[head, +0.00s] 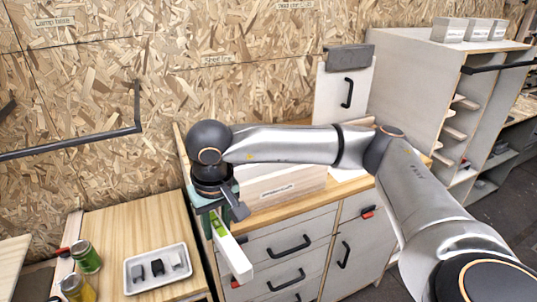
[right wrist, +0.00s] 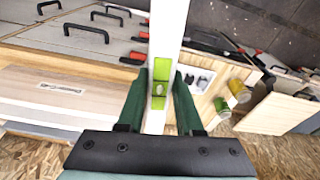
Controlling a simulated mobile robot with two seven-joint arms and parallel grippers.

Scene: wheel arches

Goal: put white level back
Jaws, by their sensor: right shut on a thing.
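The white level (head: 232,255) is a long white bar with a yellow-green vial. My right gripper (head: 214,212) is shut on it and holds it out in front of the drawer cabinet in the head view. In the right wrist view the level (right wrist: 168,40) runs up between the green fingers of my right gripper (right wrist: 160,90), with its vial (right wrist: 160,85) between the fingertips. Part of the level is hidden by the gripper in the head view. My left gripper does not show.
A drawer cabinet (head: 290,245) with black handles stands behind, bearing a labelled wooden box (head: 285,190). At lower left, a wooden table (head: 150,225) carries a white tray (head: 158,268) with small dark and grey parts and two cans (head: 86,257). An OSB wall (head: 100,100) rises behind.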

